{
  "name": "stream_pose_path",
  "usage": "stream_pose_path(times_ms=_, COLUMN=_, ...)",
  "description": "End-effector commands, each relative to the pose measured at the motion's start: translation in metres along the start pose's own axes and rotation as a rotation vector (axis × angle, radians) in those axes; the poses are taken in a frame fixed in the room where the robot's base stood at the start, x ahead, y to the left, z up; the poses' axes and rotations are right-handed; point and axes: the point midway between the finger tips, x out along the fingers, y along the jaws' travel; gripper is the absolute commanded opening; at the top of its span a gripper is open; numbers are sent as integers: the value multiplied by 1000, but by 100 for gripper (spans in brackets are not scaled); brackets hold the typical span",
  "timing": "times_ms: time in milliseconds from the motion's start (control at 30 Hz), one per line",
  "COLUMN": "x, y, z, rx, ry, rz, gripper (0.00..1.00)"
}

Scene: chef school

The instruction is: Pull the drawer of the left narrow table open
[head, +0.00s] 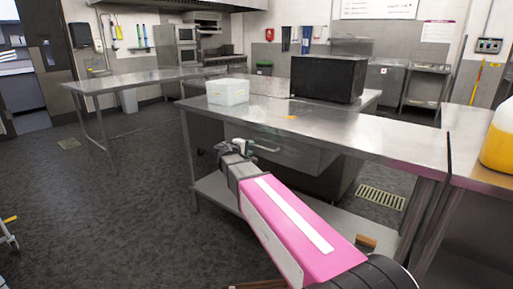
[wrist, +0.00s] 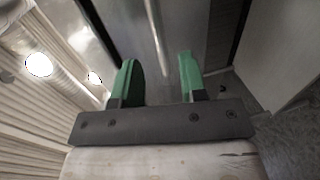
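A narrow steel table (head: 365,138) stands in front of me, left of another steel table. A steel drawer (head: 305,155) hangs under its top, partly behind my arm. It looks shut, though its front is hard to make out. My gripper (head: 257,147) is at the drawer's left part, just below the tabletop edge. In the wrist view my gripper (wrist: 158,78) has its two green fingers apart. A bright metal strip (wrist: 157,38) shows beyond and between them; I cannot tell whether it is touched or is a handle.
A yellow container (head: 498,140) stands on the right table (head: 480,160). A lower shelf (head: 215,187) runs under the narrow table.

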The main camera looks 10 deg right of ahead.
Motion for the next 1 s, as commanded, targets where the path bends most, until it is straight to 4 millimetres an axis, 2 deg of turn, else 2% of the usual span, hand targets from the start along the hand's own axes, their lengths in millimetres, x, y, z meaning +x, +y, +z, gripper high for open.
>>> stream_pose_path(times_ms=100, x=24, y=0, z=-1, rx=1, ry=-2, rz=0, gripper=39)
stream_pose_path(times_ms=300, x=49, y=0, z=-1, rx=1, ry=-1, rz=-1, gripper=39)
stream_pose_path(times_ms=500, x=59, y=0, z=0, rx=1, ry=1, rz=-1, gripper=39)
stream_pose_path(times_ms=767, x=59, y=0, z=0, rx=1, ry=1, rz=-1, gripper=39)
stream_pose_path(times_ms=900, x=59, y=0, z=0, rx=1, ry=1, rz=-1, gripper=0)
stream_pose_path(times_ms=1000, x=59, y=0, z=0, rx=1, ry=1, rz=-1, gripper=0)
